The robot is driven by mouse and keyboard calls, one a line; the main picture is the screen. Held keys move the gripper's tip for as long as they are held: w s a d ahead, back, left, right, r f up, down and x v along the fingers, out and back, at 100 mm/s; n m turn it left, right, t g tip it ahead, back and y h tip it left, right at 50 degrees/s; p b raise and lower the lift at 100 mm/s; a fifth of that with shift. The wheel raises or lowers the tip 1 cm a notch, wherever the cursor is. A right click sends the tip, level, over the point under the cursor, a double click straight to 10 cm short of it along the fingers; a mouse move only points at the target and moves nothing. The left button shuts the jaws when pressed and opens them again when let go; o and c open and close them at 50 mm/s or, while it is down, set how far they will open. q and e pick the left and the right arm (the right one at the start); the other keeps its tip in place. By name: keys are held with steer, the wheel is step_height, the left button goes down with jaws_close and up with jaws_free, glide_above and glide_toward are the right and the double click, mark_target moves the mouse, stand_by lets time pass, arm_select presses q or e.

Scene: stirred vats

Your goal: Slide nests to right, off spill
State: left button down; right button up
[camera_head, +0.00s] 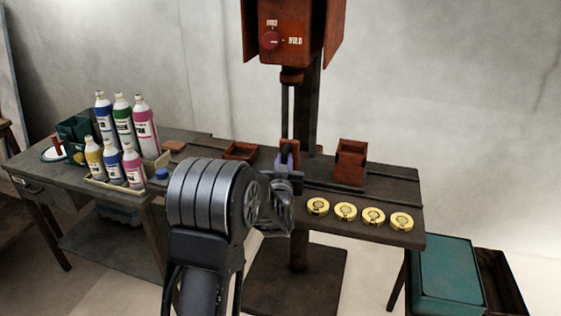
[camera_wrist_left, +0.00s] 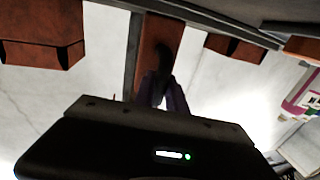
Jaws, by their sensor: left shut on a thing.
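Three rust-red nests stand along the dark rail on the bench: a low one (camera_head: 240,151) on the left, a narrow middle one (camera_head: 290,146), and a taller open box (camera_head: 351,163) on the right. My left gripper (camera_head: 288,161) is at the middle nest, its purple fingers shut on a dark part at its front. The wrist view, which looks upside down, also shows this nest (camera_wrist_left: 152,40) at the fingers (camera_wrist_left: 164,92). My arm and gripper hide part of the bench and the rail. I cannot make out a spill. My right gripper is not in view.
Several yellow round tins (camera_head: 345,211) line the front right of the bench (camera_head: 400,188). Several bottles (camera_head: 123,120) stand in a tray at the left. A red machine head (camera_head: 290,35) hangs on a post behind the middle nest. A teal box (camera_head: 446,275) is low at the right.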

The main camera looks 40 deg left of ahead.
arm_select(q)
glide_toward(345, 160)
steer(key=x, duration=0.4)
steer(key=shift+a, duration=0.2)
steer(key=shift+d, duration=0.1)
steer(key=c, duration=1.4)
jaws_free()
steer(key=shift+w, duration=0.1)
steer(key=shift+o, duration=0.2)
steer(key=shift+r, duration=0.1)
steer(key=v, duration=0.8)
